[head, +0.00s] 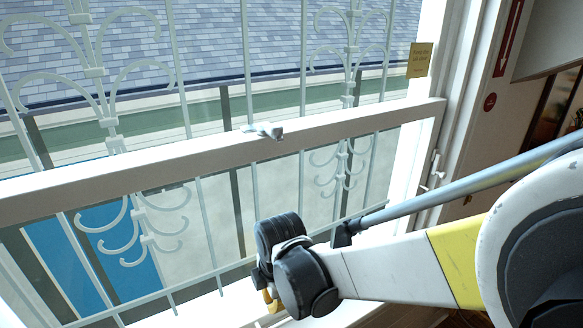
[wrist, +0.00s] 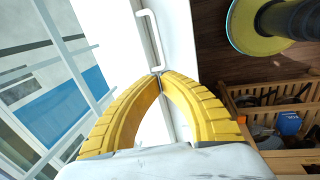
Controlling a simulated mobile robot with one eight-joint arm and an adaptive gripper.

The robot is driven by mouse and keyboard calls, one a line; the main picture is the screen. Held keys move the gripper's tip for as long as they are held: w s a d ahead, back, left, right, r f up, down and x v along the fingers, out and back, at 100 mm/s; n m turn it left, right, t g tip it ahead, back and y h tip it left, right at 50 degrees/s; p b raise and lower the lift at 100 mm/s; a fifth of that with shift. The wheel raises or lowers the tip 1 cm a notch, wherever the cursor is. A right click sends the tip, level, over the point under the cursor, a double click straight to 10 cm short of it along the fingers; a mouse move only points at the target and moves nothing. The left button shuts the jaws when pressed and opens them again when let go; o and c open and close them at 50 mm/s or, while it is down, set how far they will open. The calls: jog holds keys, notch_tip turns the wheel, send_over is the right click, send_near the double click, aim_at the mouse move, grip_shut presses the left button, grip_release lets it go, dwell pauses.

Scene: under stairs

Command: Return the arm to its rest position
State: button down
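My arm comes in from the right in the head view, white with a yellow band, and reaches down and left toward the window. My gripper (head: 270,297) is low in front of the window, mostly hidden behind the dark wrist joint, with only a bit of yellow finger showing. In the wrist view my gripper (wrist: 161,76) shows two curved yellow fingers whose tips meet. Nothing is visible between them. The fingertips lie in front of the white window frame, close to the lower end of a white handle (wrist: 157,38); I cannot tell whether they touch it.
The window has a white rail (head: 190,160) with a small latch (head: 262,130) and curled white bars (head: 110,120). A yellow note (head: 419,60) is on its right side. A wooden crate (wrist: 250,112) with a blue item (wrist: 288,122) stands on the dark wooden floor (wrist: 222,62).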

jog(key=s+d+r+m+t+b, duration=0.1)
jog(key=s+d+r+m, duration=0.2)
jog(key=d+m, duration=0.5)
jog(key=s+d+r+m+t+b, duration=0.1)
jog(key=s+d+r+m+t, duration=0.1)
jog(key=d+m, duration=0.5)
jog(key=s+d+r+m+t+h+b, duration=0.1)
jog(key=s+d+r+m+t, duration=0.1)
jog(key=s+d+r+m, duration=0.3)
jog(key=d+m, duration=0.3)
jog(key=d, duration=0.1)
jog(key=shift+d+m, duration=0.3)
